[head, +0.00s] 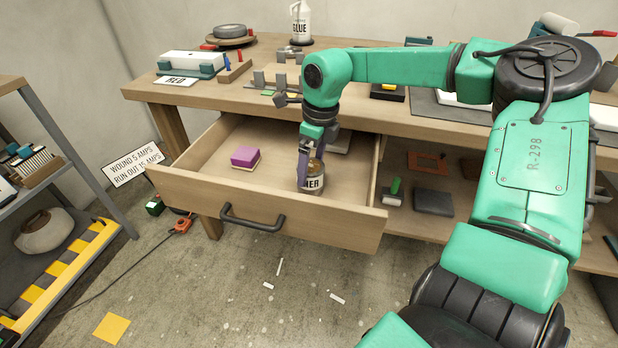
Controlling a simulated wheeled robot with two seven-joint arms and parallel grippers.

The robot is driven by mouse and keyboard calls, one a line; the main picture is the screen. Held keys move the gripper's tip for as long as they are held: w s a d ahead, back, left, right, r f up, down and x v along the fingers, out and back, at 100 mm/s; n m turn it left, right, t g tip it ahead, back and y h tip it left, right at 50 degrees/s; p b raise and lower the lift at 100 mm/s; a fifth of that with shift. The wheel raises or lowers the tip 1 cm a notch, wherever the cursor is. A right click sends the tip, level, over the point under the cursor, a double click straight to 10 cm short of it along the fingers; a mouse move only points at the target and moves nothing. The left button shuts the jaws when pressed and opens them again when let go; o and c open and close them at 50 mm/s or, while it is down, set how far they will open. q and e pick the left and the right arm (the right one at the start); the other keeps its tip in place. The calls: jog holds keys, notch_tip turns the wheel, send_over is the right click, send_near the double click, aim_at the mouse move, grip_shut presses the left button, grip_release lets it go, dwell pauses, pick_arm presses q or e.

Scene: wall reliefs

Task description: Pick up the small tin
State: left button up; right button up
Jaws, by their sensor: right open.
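The small tin (314,183) stands in the open drawer (195,194), near its front right part. It has a pale label with dark letters, of which "NER" shows. My right gripper (310,168) comes down from above at the tin. Its jaws are open, with one finger along the tin's left side and the other partly hidden. I cannot tell whether the fingers touch the tin. The tin's top is partly covered by the gripper. My left gripper is not in view.
The drawer's front panel with a dark handle (252,220) stands close before the tin. A shelf (50,170) stands at left.

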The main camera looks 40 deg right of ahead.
jog(key=f, duration=0.5)
jog(key=shift+w+a, duration=0.1)
jog(key=shift+w, duration=0.2)
jog(key=shift+r, duration=0.15)
jog(key=c, duration=1.5)
jog(key=shift+r, duration=0.1)
